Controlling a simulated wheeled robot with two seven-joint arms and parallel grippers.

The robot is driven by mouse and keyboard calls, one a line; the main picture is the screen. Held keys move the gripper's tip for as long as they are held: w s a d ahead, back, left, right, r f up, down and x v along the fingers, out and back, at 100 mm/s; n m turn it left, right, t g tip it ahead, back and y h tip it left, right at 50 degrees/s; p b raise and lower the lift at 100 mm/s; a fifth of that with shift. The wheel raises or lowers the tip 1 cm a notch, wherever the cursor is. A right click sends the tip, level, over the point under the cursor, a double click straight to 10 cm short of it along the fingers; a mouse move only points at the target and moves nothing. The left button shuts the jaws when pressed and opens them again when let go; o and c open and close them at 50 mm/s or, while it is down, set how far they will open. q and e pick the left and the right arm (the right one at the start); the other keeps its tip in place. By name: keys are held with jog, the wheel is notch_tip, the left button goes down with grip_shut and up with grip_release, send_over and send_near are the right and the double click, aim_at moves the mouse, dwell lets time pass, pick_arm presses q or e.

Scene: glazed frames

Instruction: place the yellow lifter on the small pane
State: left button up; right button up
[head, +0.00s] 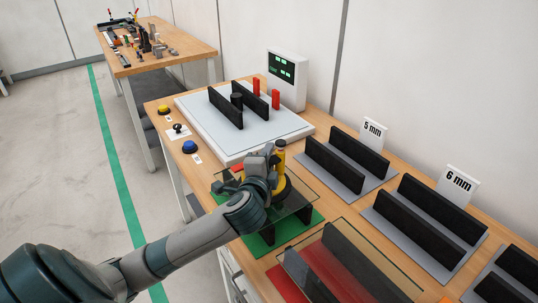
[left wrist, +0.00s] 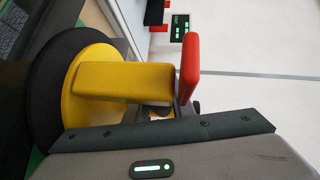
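The yellow lifter (head: 281,158) stands upright over the small pane (head: 305,184). In the left wrist view the lifter (left wrist: 125,85) shows its yellow handle, a red piece at the handle's end, and a round yellow base with a black cup. My left gripper (head: 268,163) is at the lifter's handle and appears shut on it; the far finger is mostly hidden behind the handle. The small pane is clear glass on black supports over a green mat (head: 256,246). The cup is at or just above the glass; I cannot tell whether it touches. My right gripper is not in view.
A larger pane (head: 375,249) rests on black supports over a red mat at the front. Black racks (head: 347,159) marked 5 mm and 6 mm stand to the right. A white platform (head: 210,125) with a display box (head: 287,78) is behind. Buttons (head: 189,147) line the left edge.

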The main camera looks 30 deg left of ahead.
pick_arm(q)
jog(key=o, duration=0.3)
jog(key=shift+r, duration=0.1)
jog(key=shift+s+d, duration=0.1)
jog(key=shift+s+d, duration=0.1)
jog(key=shift+s, duration=0.15)
jog(key=b+v, duration=0.1)
jog(key=v, duration=0.7)
jog(key=shift+s+r+p, duration=0.2)
jog(key=shift+s+p, duration=0.05)
jog(key=shift+p, duration=0.15)
jog(key=shift+s+d+r+p, duration=0.15)
jog(key=shift+s+p, duration=0.15)
jog(key=shift+p, duration=0.25)
jog(key=shift+s+d+r+p, duration=0.1)
jog(key=shift+s+d+p, duration=0.05)
jog(key=shift+s+p, duration=0.3)
jog(key=shift+s+d+f+p, duration=0.1)
jog(key=shift+s+d+p, duration=0.15)
jog(key=shift+s+p, duration=0.4)
